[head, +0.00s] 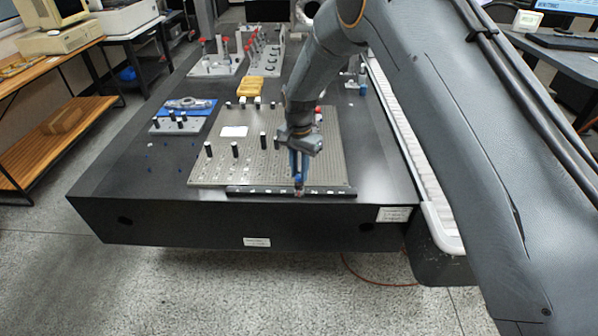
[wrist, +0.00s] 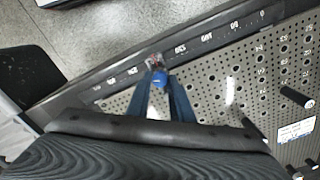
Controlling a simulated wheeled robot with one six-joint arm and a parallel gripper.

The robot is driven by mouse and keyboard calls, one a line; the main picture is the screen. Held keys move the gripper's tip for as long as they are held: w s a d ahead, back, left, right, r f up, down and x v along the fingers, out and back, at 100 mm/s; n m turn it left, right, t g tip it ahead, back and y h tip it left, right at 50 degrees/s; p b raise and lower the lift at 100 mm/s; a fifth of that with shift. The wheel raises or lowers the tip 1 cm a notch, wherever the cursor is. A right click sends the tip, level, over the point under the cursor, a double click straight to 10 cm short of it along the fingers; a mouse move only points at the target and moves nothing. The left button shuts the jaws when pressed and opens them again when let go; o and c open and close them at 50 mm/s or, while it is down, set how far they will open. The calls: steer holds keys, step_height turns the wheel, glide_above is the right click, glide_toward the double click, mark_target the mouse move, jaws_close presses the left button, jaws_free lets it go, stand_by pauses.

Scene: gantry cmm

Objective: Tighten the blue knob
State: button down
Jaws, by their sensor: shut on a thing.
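A small red and clear part shows just beyond the knob. In the head view my gripper (head: 299,178) points down at the front edge of the plate (head: 215,168), by the dark rail (head: 255,190). There the fingers and arm largely hide the knob.
Several black posts (head: 235,150) stand on the plate left of my gripper. A blue fixture (head: 190,107), yellow blocks (head: 249,87) and red-topped stands (head: 215,65) sit farther back on the black table (head: 130,175). The table's front left is mostly clear.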

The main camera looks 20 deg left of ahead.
mark_target(299, 176)
steer(key=c, duration=1.6)
jaws_free()
steer(key=shift+o, duration=0.2)
steer(key=shift+r, duration=0.1)
step_height(299, 176, up, 8)
steer(key=b, duration=0.2)
